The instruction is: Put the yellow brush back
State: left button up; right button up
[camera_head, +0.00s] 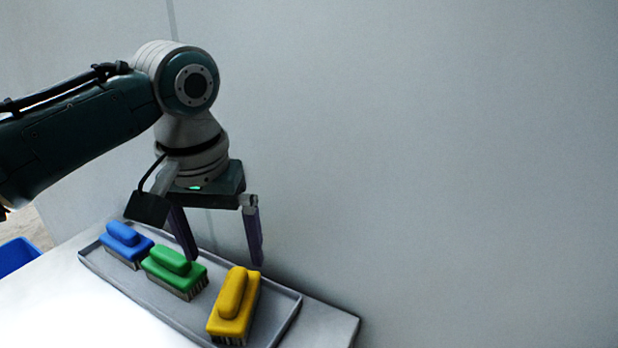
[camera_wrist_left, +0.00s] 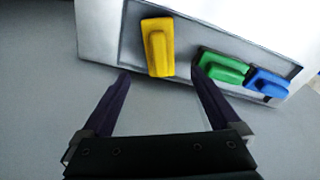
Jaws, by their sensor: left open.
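The yellow brush (camera_head: 233,305) lies on the grey tray (camera_head: 287,318), at the tray's right end, with its handle up and bristles down. It also shows in the left wrist view (camera_wrist_left: 158,46), ahead of the fingers. My left gripper (camera_head: 222,262) is open and empty, above the far side of the tray, behind the yellow and green brushes. In the left wrist view its two fingers (camera_wrist_left: 158,72) are spread wide, with the yellow brush beyond their tips and roughly between them. My right gripper is not in view.
A green brush (camera_head: 174,269) and a blue brush (camera_head: 126,241) stand left of the yellow one on the same tray. The tray lies on a white surface (camera_head: 75,310) close to a grey wall (camera_head: 430,150). A blue bin (camera_head: 15,256) shows at the far left.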

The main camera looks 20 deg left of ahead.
pick_arm(q)
notch_tip(320, 180, up, 5)
jog(key=s+d+f+m+h, duration=0.1)
jog(key=s+d+f+m, duration=0.2)
jog(key=s+d+f, duration=0.45)
jog(key=s+a+r+m+t, duration=0.1)
jog(key=s+r+m+t, duration=0.1)
jog(key=s, duration=1)
jog(key=shift+s+a+r+m, duration=0.25)
jog(key=shift+s+r+m, duration=0.05)
jog(key=shift+s+r, duration=0.1)
